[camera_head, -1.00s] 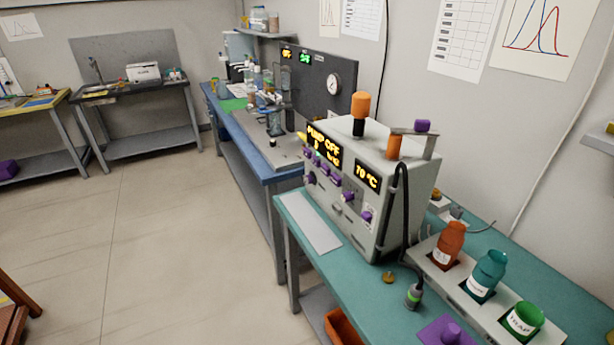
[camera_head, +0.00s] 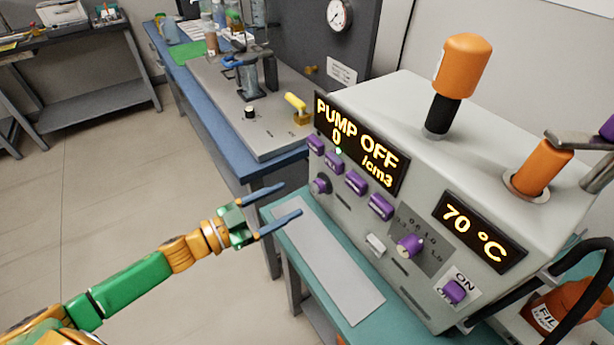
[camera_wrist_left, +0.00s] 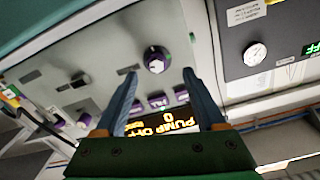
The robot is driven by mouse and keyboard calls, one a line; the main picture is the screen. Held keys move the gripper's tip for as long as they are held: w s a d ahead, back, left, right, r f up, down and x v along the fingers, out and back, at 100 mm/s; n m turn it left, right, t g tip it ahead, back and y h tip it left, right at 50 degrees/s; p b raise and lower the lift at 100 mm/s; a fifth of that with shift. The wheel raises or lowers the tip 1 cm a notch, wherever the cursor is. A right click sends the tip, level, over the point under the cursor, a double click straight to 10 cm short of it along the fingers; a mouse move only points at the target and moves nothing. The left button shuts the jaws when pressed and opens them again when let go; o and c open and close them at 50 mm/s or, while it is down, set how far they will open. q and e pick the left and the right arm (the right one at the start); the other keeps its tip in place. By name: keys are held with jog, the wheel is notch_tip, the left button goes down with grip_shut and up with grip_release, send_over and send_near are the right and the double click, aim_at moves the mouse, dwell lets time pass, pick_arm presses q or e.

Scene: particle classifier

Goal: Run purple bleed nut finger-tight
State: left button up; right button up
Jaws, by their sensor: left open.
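A small round purple-grey knob (camera_head: 320,184), which looks like the bleed nut, sits low at the left end of the pump unit's front panel. It also shows in the left wrist view (camera_wrist_left: 157,59), beyond and roughly between my fingertips. My left gripper (camera_head: 291,201) is open and empty, its two blue fingers pointing at the panel a little left of the knob. In the left wrist view the gripper (camera_wrist_left: 160,74) shows its fingers apart with nothing between them. How far the nut is screwed in cannot be told.
The pump unit (camera_head: 410,125) shows PUMP OFF and 70 °C. Purple buttons (camera_head: 355,183), a larger purple knob (camera_head: 409,246) and an ON/OFF switch (camera_head: 454,291) share its panel. A pale mat (camera_head: 330,265) lies in front. A blue bench (camera_head: 215,120) stands behind.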

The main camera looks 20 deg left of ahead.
aim_at(312, 191)
pick_arm(q)
jog(key=x, duration=0.5)
jog(key=shift+s+d+r, duration=0.15)
jog(key=shift+d+r, duration=0.15)
jog(key=shift+d, duration=0.2)
jog(key=shift+w+d+f, duration=0.15)
jog(key=shift+w+f, duration=0.05)
jog(key=shift+w, duration=0.2)
jog(key=shift+s, duration=0.1)
jog(key=c, duration=0.4)
grip_shut()
pick_arm(e)
jog(key=shift+s+d+r, duration=0.25)
jog(key=shift+s+r, duration=0.05)
jog(key=shift+s, duration=0.1)
